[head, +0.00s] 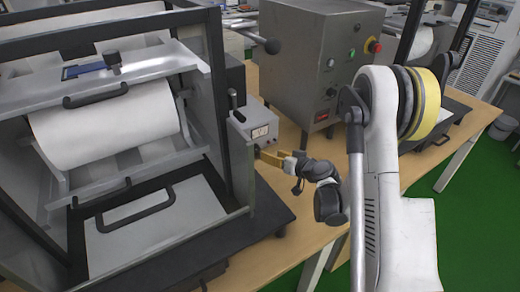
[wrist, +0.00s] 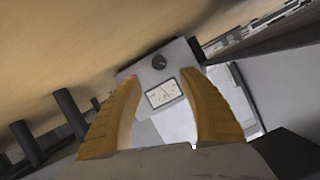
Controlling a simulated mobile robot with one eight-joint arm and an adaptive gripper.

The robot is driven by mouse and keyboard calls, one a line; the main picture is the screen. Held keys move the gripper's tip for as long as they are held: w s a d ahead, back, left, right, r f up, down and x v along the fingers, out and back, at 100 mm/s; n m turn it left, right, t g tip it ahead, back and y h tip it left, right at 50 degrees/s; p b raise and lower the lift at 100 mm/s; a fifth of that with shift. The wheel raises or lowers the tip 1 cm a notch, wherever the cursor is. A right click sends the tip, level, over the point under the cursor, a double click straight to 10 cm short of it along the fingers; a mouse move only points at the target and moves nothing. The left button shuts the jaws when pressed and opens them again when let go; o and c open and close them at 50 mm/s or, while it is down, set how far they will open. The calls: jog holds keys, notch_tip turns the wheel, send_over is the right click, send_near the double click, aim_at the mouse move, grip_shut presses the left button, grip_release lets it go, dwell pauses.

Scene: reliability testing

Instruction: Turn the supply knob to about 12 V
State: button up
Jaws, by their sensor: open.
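The supply is a small grey box (head: 255,117) on the bench, beside the dark frame of the large machine. Its white meter (head: 260,132) faces my arm. The wrist view shows the supply's grey front (wrist: 181,55), the dark round knob (wrist: 159,62) and the white meter (wrist: 163,94), whose reading is too small to tell. My gripper (head: 260,154) is close to the supply's front. In the wrist view its two orange fingers (wrist: 162,78) are spread apart with nothing between them; the knob appears just beyond the fingertips. In the head view I cannot make out the knob.
A large frame with a white roll (head: 105,125) stands left of the supply. A grey cabinet (head: 315,65) with a red-and-yellow button stands behind it. Dark posts (wrist: 68,108) show at the left in the wrist view. Bare wooden bench (head: 290,210) lies below my gripper.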

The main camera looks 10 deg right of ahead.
aim_at(258, 150)
jog(key=shift+w+a, duration=0.1)
jog(key=shift+w, duration=0.2)
jog(key=x, duration=0.6)
jog(key=b+x, duration=0.1)
jog(key=x, duration=0.2)
jog(key=shift+s+f, duration=0.1)
jog(key=shift+f, duration=0.15)
jog(key=shift+w+a+f, duration=0.1)
jog(key=shift+w+f, duration=0.05)
jog(key=shift+w, duration=0.35)
grip_shut()
